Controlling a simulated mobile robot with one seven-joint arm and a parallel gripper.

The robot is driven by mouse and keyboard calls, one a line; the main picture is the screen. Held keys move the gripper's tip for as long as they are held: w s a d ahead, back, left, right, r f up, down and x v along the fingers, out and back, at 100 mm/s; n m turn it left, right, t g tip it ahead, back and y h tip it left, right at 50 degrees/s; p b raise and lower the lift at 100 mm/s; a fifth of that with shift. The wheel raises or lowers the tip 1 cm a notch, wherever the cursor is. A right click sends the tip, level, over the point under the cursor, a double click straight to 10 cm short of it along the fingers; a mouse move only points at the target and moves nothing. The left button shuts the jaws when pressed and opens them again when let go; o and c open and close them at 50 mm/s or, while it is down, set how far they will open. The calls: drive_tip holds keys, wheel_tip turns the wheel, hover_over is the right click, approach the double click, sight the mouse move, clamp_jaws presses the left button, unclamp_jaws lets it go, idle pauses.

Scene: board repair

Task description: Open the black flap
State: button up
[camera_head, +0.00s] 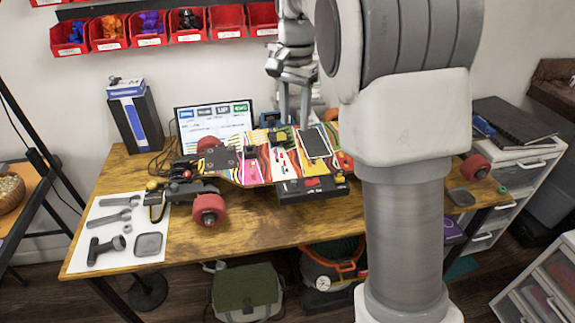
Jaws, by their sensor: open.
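A skateboard with a colourful striped deck (265,165) lies upside down on the wooden table, its red wheels at the ends. A black box-like part (315,191) with red marks sits at the deck's front edge. A dark flat panel with a light rim (315,142) lies on the deck further back. I cannot tell for certain which of these is the black flap. My gripper (294,119) points down behind the deck's middle, near the dark panel and a small green and yellow part (281,137). It is open and looks empty; its fingertips are partly hidden by parts on the deck.
A white mat (103,211) with grey tools lies at the table's left. A laptop (213,121) and a black-and-blue box (135,118) stand at the back. Red bins (149,41) hang on the wall. My arm hides the table's right-middle part. The front table strip is clear.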

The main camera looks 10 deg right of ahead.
sight(293, 181)
wheel_tip(293, 181, down, 18)
drive_tip(key=b, duration=0.4)
drive_tip(key=shift+r, duration=0.25)
clamp_jaws()
